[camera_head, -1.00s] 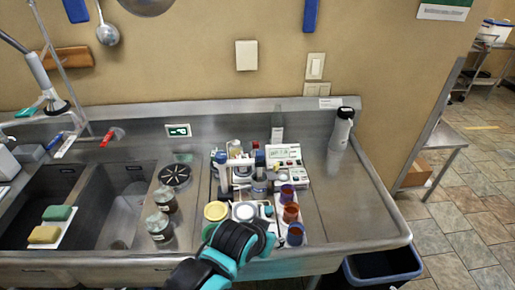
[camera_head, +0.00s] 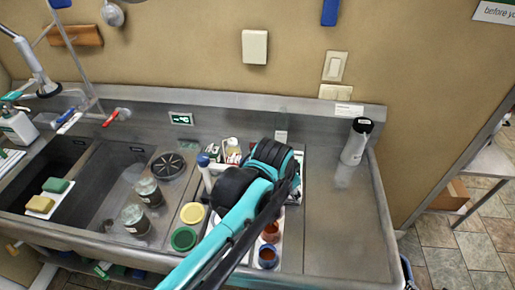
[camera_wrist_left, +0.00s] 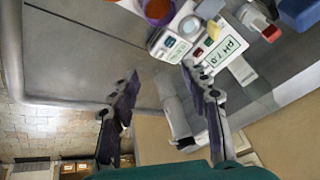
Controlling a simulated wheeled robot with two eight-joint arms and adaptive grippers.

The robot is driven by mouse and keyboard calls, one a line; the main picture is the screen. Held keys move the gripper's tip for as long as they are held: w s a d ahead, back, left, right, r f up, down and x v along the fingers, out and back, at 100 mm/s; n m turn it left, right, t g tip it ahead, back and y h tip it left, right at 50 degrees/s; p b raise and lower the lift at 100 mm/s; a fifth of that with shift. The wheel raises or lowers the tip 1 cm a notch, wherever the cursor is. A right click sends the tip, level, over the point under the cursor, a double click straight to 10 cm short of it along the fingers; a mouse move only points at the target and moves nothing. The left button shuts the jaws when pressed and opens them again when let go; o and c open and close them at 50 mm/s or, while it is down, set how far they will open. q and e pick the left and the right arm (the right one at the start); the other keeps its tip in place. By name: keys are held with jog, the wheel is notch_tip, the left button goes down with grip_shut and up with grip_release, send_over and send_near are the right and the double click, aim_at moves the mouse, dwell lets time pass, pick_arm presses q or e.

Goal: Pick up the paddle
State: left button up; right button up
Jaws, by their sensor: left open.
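No thing in view is clearly a paddle; a blue flat piece (camera_head: 330,12) hangs on the wall at the top of the head view, cut off by the frame edge, and I cannot tell whether it is one. My left gripper (camera_wrist_left: 160,70) is open, with nothing between its fingers. In the head view my arm and wrist lie over the crowded middle of the counter and hide the fingertips. In the wrist view a pale bottle with a dark cap (camera_wrist_left: 174,116) shows beyond the fingers. My right gripper is not in view.
The bottle (camera_head: 356,141) stands at the counter's back right. Red and blue cups (camera_head: 270,232) stand below my wrist. Yellow and green lids (camera_head: 192,213) and two jars (camera_head: 148,191) are left. The pH meter (camera_wrist_left: 222,47) is near the fingers.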

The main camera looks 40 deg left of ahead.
pick_arm(q)
jog(key=w+a+r+m+g+p, duration=0.2)
jog(key=w+a+r+m, duration=0.1)
jog(key=w+a, duration=0.25)
jog(key=m+g+p, duration=0.3)
jog(key=m+p, duration=0.1)
jog(key=m, duration=0.2)
send_over(253, 144)
jog(key=f, duration=0.2)
jog(key=s+f, duration=0.1)
jog(key=shift+d+f+h, duration=0.25)
jog(key=shift+d+h, duration=0.05)
jog(key=shift+d, duration=0.05)
jog(key=f, duration=0.2)
jog(key=f+b, duration=0.1)
jog(key=shift+w+a+f, duration=0.1)
jog(key=shift+a+f, duration=0.05)
jog(key=shift+a, duration=0.1)
jog(key=f, duration=0.1)
jog(key=f+b, duration=0.1)
jog(key=f, duration=0.3)
jog(key=shift+w, duration=0.35)
grip_shut()
